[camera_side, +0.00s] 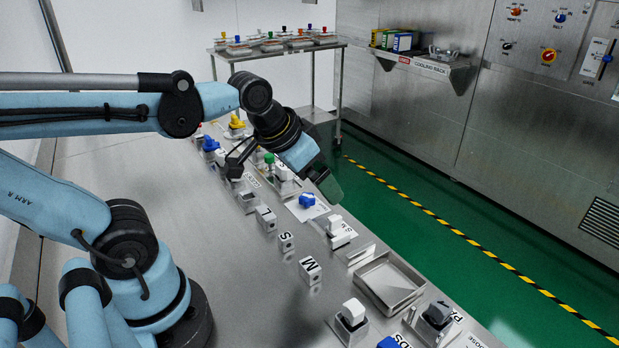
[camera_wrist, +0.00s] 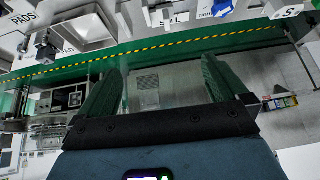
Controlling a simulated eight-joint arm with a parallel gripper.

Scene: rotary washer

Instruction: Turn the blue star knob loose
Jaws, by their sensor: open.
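A small blue knob (camera_side: 307,200) sits on a white plate on the steel bench, to the right of the bench's middle. A blue piece (camera_wrist: 222,7) beside printed lettering shows at the top edge of the wrist view; it looks like the same knob. Its star shape is too small to make out. My gripper (camera_side: 332,190) hangs above the bench near this knob, tilted toward the floor side and apart from it. In the wrist view, its two green fingers (camera_wrist: 165,80) are spread with nothing between them.
Another blue knob (camera_side: 210,144) and a yellow one (camera_side: 236,121) stand farther back. Lettered blocks, including M (camera_side: 310,270), lie in front. The left bench surface is clear.

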